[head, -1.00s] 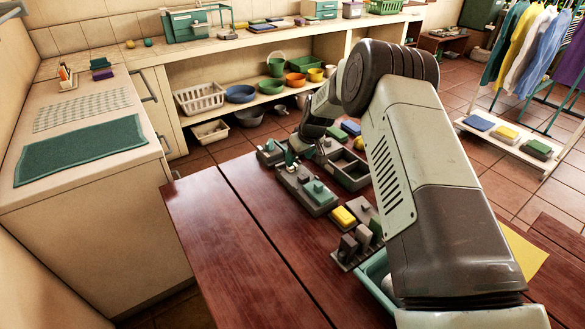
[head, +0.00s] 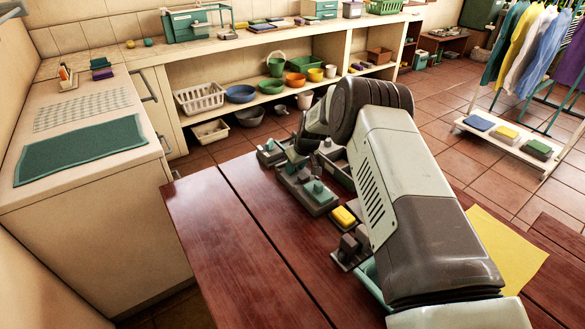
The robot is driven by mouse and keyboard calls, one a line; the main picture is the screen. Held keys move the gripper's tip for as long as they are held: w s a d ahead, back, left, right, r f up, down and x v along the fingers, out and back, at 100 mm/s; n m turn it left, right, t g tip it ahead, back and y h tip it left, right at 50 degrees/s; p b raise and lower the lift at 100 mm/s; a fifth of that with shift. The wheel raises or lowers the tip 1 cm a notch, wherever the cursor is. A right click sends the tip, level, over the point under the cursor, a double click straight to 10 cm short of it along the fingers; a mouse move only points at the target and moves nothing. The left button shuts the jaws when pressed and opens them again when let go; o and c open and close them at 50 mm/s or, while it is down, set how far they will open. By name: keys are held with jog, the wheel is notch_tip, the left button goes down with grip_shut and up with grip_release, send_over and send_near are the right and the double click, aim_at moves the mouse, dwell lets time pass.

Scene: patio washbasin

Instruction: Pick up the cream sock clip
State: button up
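I cannot make out the cream sock clip in the head view; it may be hidden behind my arm or too small to tell. My gripper (head: 301,148) is low over the far end of the dark red wooden table (head: 235,245), among small grey trays. Its fingers are dark, small and partly covered by my own arm, so I cannot see whether they are open or hold anything. A grey tray with teal pieces (head: 317,192) lies just in front of it.
A yellow block (head: 344,216) and a dark brown block piece (head: 348,244) sit in holders nearer me. A yellow sheet (head: 505,250) lies right of my arm. The table's left part is clear. A counter with shelved bowls (head: 241,93) stands behind.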

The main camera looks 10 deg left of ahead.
jog(key=shift+c, duration=1.4)
jog(key=shift+r, duration=0.1)
